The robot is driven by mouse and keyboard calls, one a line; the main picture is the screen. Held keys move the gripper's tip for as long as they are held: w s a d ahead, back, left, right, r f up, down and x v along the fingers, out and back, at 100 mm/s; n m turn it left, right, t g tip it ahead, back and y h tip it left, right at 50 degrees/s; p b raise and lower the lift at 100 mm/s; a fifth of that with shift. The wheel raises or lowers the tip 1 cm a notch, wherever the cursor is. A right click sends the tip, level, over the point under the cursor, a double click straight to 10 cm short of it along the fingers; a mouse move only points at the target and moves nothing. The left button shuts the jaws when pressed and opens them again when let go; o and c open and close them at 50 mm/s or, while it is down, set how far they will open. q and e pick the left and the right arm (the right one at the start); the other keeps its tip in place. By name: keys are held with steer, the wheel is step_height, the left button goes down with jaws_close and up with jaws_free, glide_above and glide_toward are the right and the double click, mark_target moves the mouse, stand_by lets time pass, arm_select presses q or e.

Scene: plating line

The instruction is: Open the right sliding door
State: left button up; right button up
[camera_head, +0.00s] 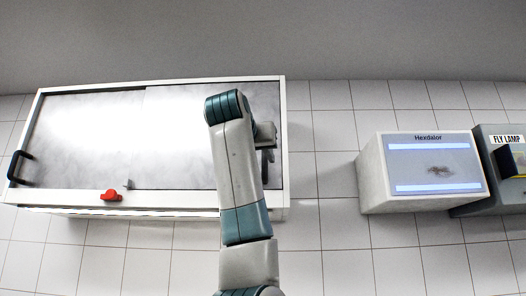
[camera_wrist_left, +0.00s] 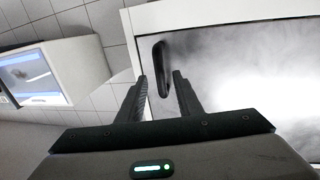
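A white-framed cabinet with two cloudy, glassy sliding doors is in the head view. The right sliding door (camera_head: 185,140) is partly hidden by my left arm. Its black upright handle (camera_wrist_left: 162,68) shows in the wrist view near the door's edge. My left gripper (camera_wrist_left: 160,78) is open, its two fingertips on either side of the handle; I cannot tell whether they touch it. In the head view the left gripper (camera_head: 267,148) is mostly hidden behind my arm. The left sliding door (camera_head: 85,130) has a black handle (camera_head: 19,168) at its left edge. My right gripper is not in view.
A red knob (camera_head: 111,195) sits on the cabinet's lower frame, with a small grey piece (camera_head: 128,184) beside it. A pale box labelled Hexdalor (camera_head: 372,178) and a grey fly lamp (camera_head: 492,150) are on the tiled wall to the right. Bare tiles (camera_head: 325,150) separate box and cabinet.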

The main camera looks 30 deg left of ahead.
mark_target(264, 162)
arm_select(q)
steer(key=shift+p+x, duration=0.7)
steer(key=shift+x, duration=1)
steer(key=shift+s, duration=0.1)
jaws_close()
